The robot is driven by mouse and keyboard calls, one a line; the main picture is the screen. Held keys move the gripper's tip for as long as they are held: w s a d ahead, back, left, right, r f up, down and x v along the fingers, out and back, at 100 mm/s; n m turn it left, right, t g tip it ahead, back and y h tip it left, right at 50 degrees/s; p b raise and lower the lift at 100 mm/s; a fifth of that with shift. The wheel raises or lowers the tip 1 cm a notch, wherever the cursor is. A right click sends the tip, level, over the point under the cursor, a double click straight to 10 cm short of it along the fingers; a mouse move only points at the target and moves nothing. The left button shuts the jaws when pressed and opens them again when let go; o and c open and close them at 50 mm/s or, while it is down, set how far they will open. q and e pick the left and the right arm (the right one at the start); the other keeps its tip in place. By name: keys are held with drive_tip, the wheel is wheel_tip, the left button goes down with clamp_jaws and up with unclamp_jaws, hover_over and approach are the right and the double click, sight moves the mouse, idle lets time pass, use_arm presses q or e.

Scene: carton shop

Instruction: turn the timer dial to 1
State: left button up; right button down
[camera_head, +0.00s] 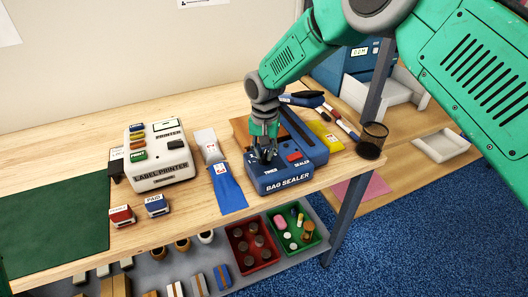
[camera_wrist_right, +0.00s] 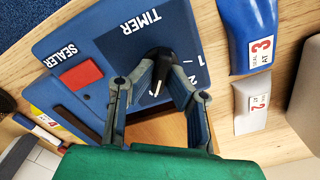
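The blue bag sealer (camera_head: 282,180) stands on the wooden bench, with a panel marked TIMER and a red SEALER button (camera_wrist_right: 81,76). My right gripper (camera_head: 264,155) points down over the timer panel. In the right wrist view its two fingers flank the black timer dial (camera_wrist_right: 161,62) closely and appear shut on it. The dial's white pointer (camera_wrist_right: 157,88) points toward the bottom of that view, not at the printed 1 (camera_wrist_right: 199,57). A printed 2 (camera_wrist_right: 190,79) shows beside the right finger. Other marks are hidden by the gripper. My left gripper is not in view.
A blue bag (camera_head: 228,190) and a white bag (camera_head: 209,145) lie left of the sealer. A label printer (camera_head: 160,170) stands farther left. A yellow packet (camera_head: 326,136), markers and a dark mesh cup (camera_head: 373,140) are to the right. Bins sit on the shelf below.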

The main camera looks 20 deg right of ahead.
drive_tip(key=shift+n, duration=0.5)
drive_tip(key=n, duration=0.4)
drive_tip(key=shift+w+a+n, duration=0.1)
drive_tip(key=shift+n, duration=0.2)
drive_tip(key=n, duration=0.6)
drive_tip(key=shift+n+p, duration=0.3)
drive_tip(key=shift+p, duration=0.1)
drive_tip(key=n, duration=0.5)
drive_tip(key=shift+a+r, duration=0.1)
drive_tip(key=shift+n, duration=2.2)
drive_tip(key=shift+r, duration=0.1)
drive_tip(key=c, duration=1.6)
unclamp_jaws()
